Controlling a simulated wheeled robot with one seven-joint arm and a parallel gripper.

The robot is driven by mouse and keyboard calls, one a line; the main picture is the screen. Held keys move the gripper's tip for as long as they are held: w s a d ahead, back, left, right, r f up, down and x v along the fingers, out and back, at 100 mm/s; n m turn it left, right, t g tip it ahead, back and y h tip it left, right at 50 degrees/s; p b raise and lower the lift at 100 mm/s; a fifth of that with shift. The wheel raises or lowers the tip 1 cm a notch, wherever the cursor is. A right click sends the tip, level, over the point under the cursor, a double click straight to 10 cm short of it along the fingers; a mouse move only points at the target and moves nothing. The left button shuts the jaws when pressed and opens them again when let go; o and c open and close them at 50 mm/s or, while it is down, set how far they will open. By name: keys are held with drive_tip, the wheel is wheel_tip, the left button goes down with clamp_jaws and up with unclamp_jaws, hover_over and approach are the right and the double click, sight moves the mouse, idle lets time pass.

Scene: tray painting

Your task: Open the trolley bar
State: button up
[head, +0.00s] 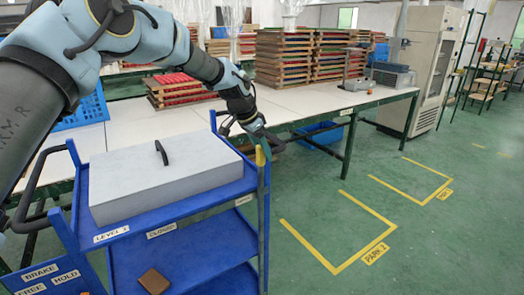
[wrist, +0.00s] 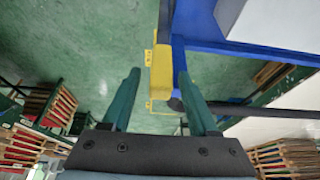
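The blue trolley (head: 190,210) stands at the left in the head view. My gripper is open, with gaps on both sides of the yellow piece.
A pale grey box (head: 165,178) with a black handle sits on the trolley's top shelf. A long white table (head: 300,101) with stacked trays (head: 288,57) stands behind. The green floor (head: 310,200) to the right is clear, with yellow markings and a PARK 2 label.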

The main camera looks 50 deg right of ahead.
drive_tip(key=shift+w, duration=0.1)
drive_tip(key=b+v, duration=0.3)
drive_tip(key=v, duration=0.7)
drive_tip(key=shift+a+r, duration=0.15)
drive_tip(key=shift+r, duration=0.2)
drive_tip(key=w+a+f+n+t+y, duration=0.1)
drive_tip(key=w+a+f+n, duration=0.15)
drive_tip(key=w+a, duration=0.55)
drive_tip(key=w+a+f+n+t, duration=0.1)
drive_tip(key=w+a+n, duration=0.3)
drive_tip(key=a, duration=0.9)
drive_tip(key=w+a+f+n+t+y, duration=0.1)
drive_tip(key=w+a+n, duration=0.2)
drive_tip(key=w+a, duration=0.55)
drive_tip(key=s+a+f+n+y, duration=0.1)
drive_tip(key=a+n, duration=0.2)
drive_tip(key=a, duration=0.6)
drive_tip(key=s+a+f+n, duration=0.2)
drive_tip(key=a+n, duration=0.1)
drive_tip(key=a, duration=0.7)
drive_tip(key=s+a+f+n, duration=0.1)
drive_tip(key=s+a+n, duration=0.1)
drive_tip(key=s+a, duration=0.2)
drive_tip(key=s+a+f+n+y, duration=0.1)
drive_tip(key=s+a+n, duration=0.2)
drive_tip(key=a, duration=0.7)
drive_tip(key=shift+s+a+f+n, duration=0.3)
drive_tip(key=shift+s+n, duration=0.05)
drive_tip(key=shift+s, duration=0.25)
